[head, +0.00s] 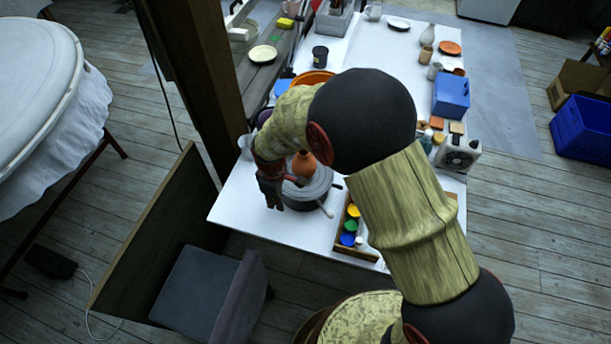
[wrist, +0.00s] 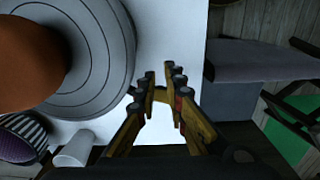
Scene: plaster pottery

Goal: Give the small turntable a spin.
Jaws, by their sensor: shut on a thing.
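The small turntable (head: 308,194) is a grey round disc on the white table, with an orange-brown vase (head: 304,164) standing on it. In the wrist view, the turntable (wrist: 108,60) shows ringed grooves, and the vase (wrist: 28,62) hides part of it. My gripper (head: 271,195) is at the turntable's left edge in the head view. In the wrist view my gripper (wrist: 161,78) has its fingers close together, pointing at the table beside the rim.
A tray of small colour pots (head: 352,225) stands right of the turntable. A white cup (wrist: 75,150) and a striped bowl (wrist: 22,137) lie near the gripper. A grey chair (head: 212,292) stands in front of the table. The table's front left is clear.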

